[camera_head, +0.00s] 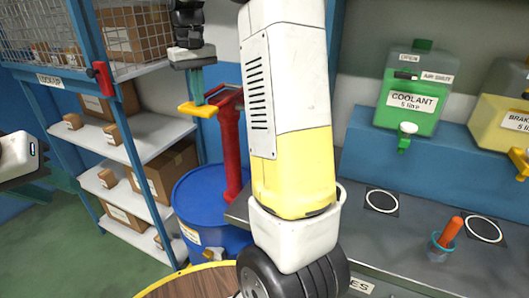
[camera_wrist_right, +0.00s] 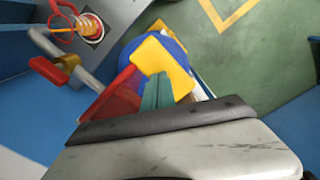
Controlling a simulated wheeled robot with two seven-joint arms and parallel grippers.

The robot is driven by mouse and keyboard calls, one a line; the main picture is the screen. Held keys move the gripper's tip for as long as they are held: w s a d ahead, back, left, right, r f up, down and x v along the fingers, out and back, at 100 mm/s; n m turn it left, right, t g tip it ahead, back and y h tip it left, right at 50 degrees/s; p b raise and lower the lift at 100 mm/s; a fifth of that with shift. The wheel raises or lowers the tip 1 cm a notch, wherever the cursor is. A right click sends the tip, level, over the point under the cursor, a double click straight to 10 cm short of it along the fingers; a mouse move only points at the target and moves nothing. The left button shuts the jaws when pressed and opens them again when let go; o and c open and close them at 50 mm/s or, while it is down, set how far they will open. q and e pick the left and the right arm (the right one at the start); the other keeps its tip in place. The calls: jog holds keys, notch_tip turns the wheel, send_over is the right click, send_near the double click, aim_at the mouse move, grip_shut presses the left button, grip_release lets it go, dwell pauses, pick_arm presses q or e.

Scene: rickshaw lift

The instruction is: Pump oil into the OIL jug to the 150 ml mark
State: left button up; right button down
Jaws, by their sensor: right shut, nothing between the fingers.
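The red hand pump (camera_head: 230,140) stands on a blue drum (camera_head: 200,205); its yellow handle (camera_head: 190,109) sticks out to the left. My right gripper (camera_head: 197,100) is shut and empty, its teal fingertips at the top of the handle. In the right wrist view the fingers (camera_wrist_right: 157,92) are together over the yellow handle (camera_wrist_right: 165,58); contact is unclear. A clear vessel with amber content and red rings (camera_wrist_right: 92,26), likely the jug, stands near the grey spout (camera_wrist_right: 65,50); its label and level are unreadable. My left gripper (camera_head: 55,187), at the left edge, looks open and empty.
My right arm covers the middle of the head view. A grey bench (camera_head: 400,235) at right holds a cup with an orange handle (camera_head: 447,238). Shelves with boxes (camera_head: 130,150) stand at left.

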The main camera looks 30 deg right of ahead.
aim_at(200, 108)
jog(key=shift+f, duration=1.9)
jog(key=shift+a+r, duration=0.1)
jog(key=shift+r, duration=5.2)
jog(key=shift+f, duration=5.3)
jog(key=shift+r, duration=5.3)
